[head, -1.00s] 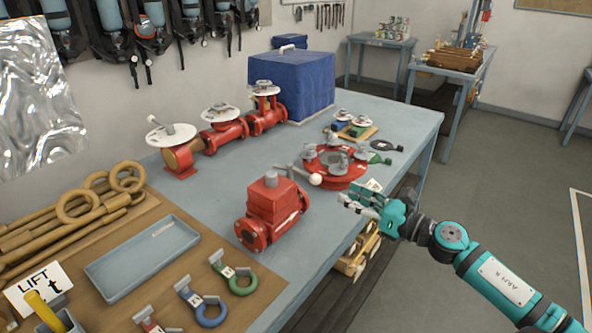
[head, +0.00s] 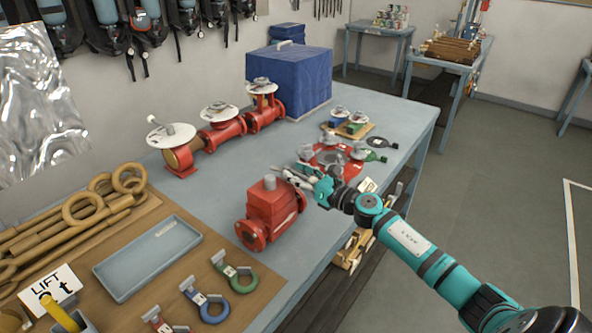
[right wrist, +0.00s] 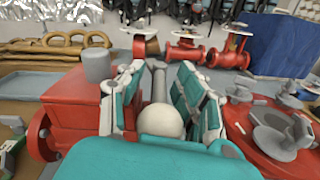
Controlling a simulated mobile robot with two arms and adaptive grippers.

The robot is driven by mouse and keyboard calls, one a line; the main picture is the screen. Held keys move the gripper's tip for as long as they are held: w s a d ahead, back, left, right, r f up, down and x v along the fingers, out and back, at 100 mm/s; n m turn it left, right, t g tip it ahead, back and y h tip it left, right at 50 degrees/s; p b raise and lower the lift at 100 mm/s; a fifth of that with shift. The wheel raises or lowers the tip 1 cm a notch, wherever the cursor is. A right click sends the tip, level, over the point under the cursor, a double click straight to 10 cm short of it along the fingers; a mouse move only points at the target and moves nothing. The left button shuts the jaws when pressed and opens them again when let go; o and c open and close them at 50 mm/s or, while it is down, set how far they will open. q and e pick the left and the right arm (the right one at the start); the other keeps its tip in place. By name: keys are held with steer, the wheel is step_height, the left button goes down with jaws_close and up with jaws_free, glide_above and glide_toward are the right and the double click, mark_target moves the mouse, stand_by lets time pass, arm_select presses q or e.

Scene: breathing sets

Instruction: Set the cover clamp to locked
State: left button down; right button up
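A lever with a pale ball knob (right wrist: 162,122) and a grey rod lies between the fingers of my right gripper (right wrist: 160,92) in the right wrist view. The fingers stand apart on either side of the rod, with gaps visible. In the head view my right gripper (head: 288,178) reaches in just behind the red boxy valve body (head: 270,207) and hides most of the lever. A round red cover with grey clamp knobs (head: 329,154) sits right behind the gripper. I cannot tell which part is labelled the cover clamp, nor its setting. My left gripper is not in view.
Red pipe valves with white discs (head: 222,130) stand at the back of the table, beside a blue covered box (head: 295,80). A blue tray (head: 148,257) and coloured shackles lie at the front left. Bare tabletop (head: 205,195) shows left of the valve body.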

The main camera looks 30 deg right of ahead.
steer(key=shift+w+a, duration=0.1)
steer(key=shift+w, duration=0.1)
jaws_close()
stand_by(0.4)
